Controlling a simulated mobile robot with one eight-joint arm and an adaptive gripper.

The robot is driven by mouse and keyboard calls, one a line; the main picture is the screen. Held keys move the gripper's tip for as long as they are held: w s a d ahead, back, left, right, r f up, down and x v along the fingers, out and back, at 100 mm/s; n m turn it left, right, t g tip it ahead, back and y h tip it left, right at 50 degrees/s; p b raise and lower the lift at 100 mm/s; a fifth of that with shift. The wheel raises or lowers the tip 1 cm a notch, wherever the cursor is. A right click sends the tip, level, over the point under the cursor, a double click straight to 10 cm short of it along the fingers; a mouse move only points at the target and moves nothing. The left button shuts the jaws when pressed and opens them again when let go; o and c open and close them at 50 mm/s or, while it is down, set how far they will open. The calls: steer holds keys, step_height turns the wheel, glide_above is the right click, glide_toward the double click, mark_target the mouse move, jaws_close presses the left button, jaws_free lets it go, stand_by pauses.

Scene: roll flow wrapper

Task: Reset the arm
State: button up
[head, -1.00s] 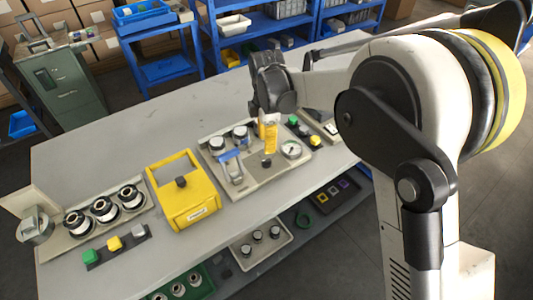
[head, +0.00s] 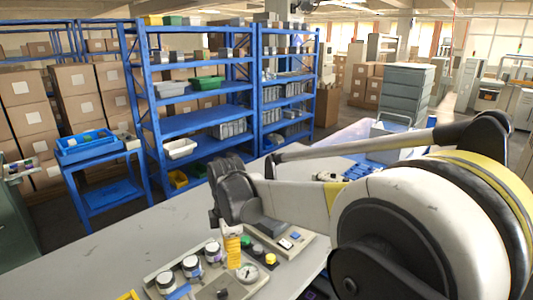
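My arm reaches in from the right in the head view, over the grey worktable (head: 115,250). Its dark end with my gripper (head: 228,212) hangs above the control panel (head: 215,285). I cannot make out the fingers, so whether they are open or shut does not show. A ribbed yellow-orange piece (head: 232,250) stands upright just below the dark end; I cannot tell whether it touches the gripper. The panel carries several black-and-white knobs (head: 191,267), and a round gauge (head: 247,272) sits beside the yellow-orange piece.
Blue shelves (head: 195,125) with bins and a blue cart (head: 95,175) stand behind the table. Stacked cartons (head: 75,100) are at the left. The table's left part is bare.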

steer(key=s+d+r+m+t, duration=0.1)
steer(key=s+d+r+m, duration=0.25)
steer(key=d, duration=0.25)
steer(key=s+d+r+m+t, duration=0.1)
steer(key=s+d+r+m, duration=0.2)
steer(key=d, duration=0.4)
steer(key=s+d+r+m+t, duration=0.1)
steer(key=s+d+r+m, duration=0.15)
steer(key=d+m, duration=0.3)
steer(key=s+d+f+m+t, duration=0.2)
steer(key=s+d+m+t, duration=0.1)
steer(key=s+d+m, duration=0.6)
steer(key=s+d, duration=0.2)
steer(key=d, duration=0.1)
steer(key=shift+d+f+m+t, duration=0.2)
steer(key=shift+m+t, duration=0.1)
steer(key=shift+m, duration=0.1)
